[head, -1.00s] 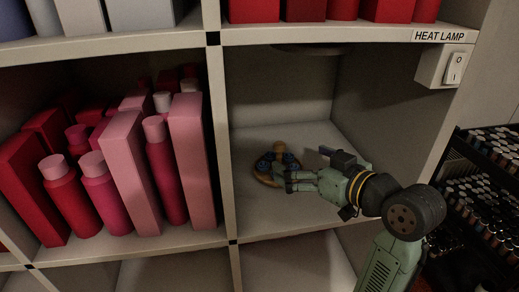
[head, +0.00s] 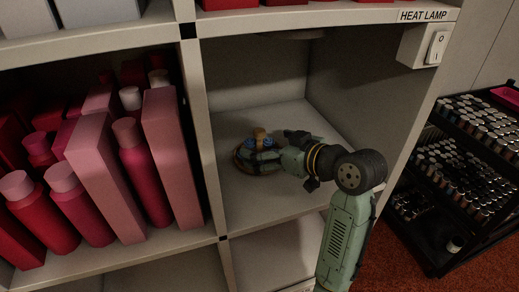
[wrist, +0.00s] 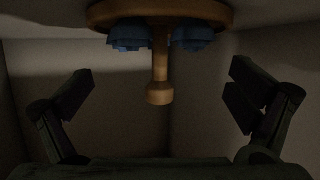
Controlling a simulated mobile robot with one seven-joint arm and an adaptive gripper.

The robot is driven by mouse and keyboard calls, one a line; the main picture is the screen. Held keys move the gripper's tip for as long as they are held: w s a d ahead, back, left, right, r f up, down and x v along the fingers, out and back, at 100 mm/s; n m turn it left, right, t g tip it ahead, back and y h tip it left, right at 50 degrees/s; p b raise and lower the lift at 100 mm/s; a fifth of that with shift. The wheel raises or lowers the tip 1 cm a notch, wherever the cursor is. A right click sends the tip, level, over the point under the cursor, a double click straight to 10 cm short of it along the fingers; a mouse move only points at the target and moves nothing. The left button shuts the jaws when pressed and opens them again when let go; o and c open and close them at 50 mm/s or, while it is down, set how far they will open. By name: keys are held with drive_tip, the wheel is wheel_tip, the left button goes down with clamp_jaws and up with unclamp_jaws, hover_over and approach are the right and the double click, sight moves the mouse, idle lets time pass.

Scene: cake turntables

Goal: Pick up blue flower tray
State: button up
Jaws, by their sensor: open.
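The blue flower tray (head: 242,164) is a round wooden tray with blue flowers and an upright wooden knob. It stands on the bare shelf of the middle compartment. In the wrist view the tray (wrist: 205,10) shows upside down at the top, its wooden post pointing down in the middle. My gripper (head: 266,158) reaches in from the right at the tray, hiding part of it. In the wrist view my gripper (wrist: 160,92) is open, one finger either side of the post, with gaps on both sides. Neither finger visibly touches it.
Pink and red bottles and boxes (head: 105,185) fill the compartment on the left, behind a divider (head: 200,130). A HEAT LAMP switch (head: 436,47) sits on the right post. A black rack of small bottles (head: 470,160) stands at the right. The shelf around the tray is clear.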

sight(262, 141)
drive_tip(key=x, duration=0.3)
drive_tip(key=shift+w+a, duration=0.15)
drive_tip(key=shift+r, duration=0.1)
drive_tip(key=c, duration=1.9)
drive_tip(key=shift+c, duration=0.7)
drive_tip(key=shift+r, duration=0.1)
